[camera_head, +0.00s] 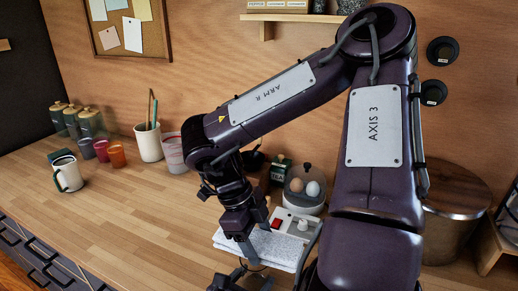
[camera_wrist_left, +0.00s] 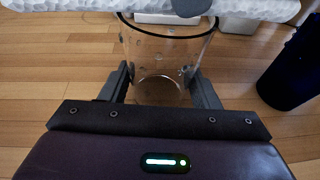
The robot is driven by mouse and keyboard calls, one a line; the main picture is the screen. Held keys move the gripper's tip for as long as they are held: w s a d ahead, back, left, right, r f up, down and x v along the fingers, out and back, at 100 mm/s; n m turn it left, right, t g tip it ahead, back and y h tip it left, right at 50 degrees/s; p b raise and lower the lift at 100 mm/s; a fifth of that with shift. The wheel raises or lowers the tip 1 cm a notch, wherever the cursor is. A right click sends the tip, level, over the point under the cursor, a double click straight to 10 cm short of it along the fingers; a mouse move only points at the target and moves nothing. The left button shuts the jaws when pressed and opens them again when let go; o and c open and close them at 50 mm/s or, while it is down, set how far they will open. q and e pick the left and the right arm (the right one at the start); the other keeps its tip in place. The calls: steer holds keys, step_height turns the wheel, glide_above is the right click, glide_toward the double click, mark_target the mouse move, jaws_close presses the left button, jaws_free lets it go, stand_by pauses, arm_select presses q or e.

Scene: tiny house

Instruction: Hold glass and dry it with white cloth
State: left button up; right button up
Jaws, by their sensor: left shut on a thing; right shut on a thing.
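The clear glass (camera_wrist_left: 168,48) is between the two fingers of my left gripper (camera_wrist_left: 162,76), with its dark-edged rim away from the wrist. The white cloth (camera_wrist_left: 80,7) crosses the top of the left wrist view at the glass's rim; whether they touch is unclear. In the head view, my right gripper (camera_head: 262,232) points down and is shut on the white cloth (camera_head: 282,253), which hangs over the counter. Part of my left gripper shows below it at the bottom edge (camera_head: 240,282). The glass is hidden there by the cloth and my arm.
A white mug (camera_head: 67,174), several coloured cups (camera_head: 101,151) and a utensil pot (camera_head: 149,143) stand on the left counter. An egg holder (camera_head: 304,190) and a white device with a red switch (camera_head: 290,224) are behind the cloth. The counter's front left is clear.

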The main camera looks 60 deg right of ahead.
steer(key=shift+a, duration=2.75)
steer(key=shift+d, duration=3.4)
steer(key=shift+a, duration=3.4)
steer(key=shift+d, duration=3.35)
steer(key=shift+a, duration=3.35)
step_height(320, 180, up, 8)
steer(key=shift+s, duration=0.4)
